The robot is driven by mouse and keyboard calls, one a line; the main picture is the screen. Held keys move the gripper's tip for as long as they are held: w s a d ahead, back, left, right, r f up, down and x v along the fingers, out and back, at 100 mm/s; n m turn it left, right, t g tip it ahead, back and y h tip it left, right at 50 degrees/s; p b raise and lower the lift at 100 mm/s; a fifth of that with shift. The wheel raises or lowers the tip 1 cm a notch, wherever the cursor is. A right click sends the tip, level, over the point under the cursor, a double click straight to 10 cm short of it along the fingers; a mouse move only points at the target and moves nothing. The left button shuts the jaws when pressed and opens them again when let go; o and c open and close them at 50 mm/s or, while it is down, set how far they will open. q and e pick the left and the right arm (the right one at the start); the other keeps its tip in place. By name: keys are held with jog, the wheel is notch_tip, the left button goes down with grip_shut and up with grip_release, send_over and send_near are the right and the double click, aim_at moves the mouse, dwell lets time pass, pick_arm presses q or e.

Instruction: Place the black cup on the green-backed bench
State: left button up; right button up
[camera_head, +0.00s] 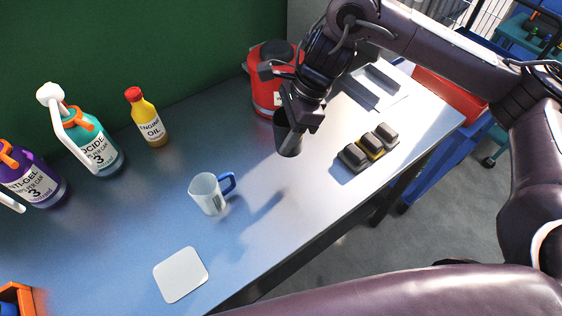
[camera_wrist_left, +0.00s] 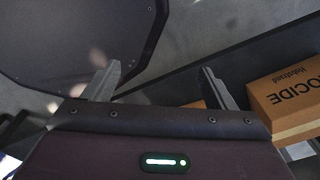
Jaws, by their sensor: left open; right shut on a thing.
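The black cup (camera_head: 287,136) is in the grip of my right gripper (camera_head: 299,112), over the middle of the bench. It looks upright and a little above the surface, though the gap is hard to judge. The bench (camera_head: 250,221) has a grey top with a green back panel (camera_head: 150,45) behind it. My left gripper (camera_wrist_left: 163,88) shows only in the left wrist view, with its two fingers apart and nothing between them. It is away from the bench, over dark floor.
A clear mug with a blue handle (camera_head: 208,194) and a white pad (camera_head: 181,274) are left of the cup. Bottles (camera_head: 90,140) line the back. A cardboard box (camera_wrist_left: 288,104) is near my left gripper.

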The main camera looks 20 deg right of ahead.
notch_tip(320, 180, down, 5)
jog(key=shift+f, duration=0.6)
notch_tip(320, 180, down, 4)
jog(key=shift+f+p, duration=0.1)
jog(key=shift+p, duration=0.5)
pick_arm(q)
jog(key=shift+w+d+r, duration=0.1)
jog(key=shift+w+r, duration=0.5)
jog(key=shift+w, duration=0.35)
pick_arm(e)
jog(key=shift+f, duration=0.1)
pick_arm(q)
jog(key=shift+f, duration=0.1)
pick_arm(e)
jog(key=o, duration=1)
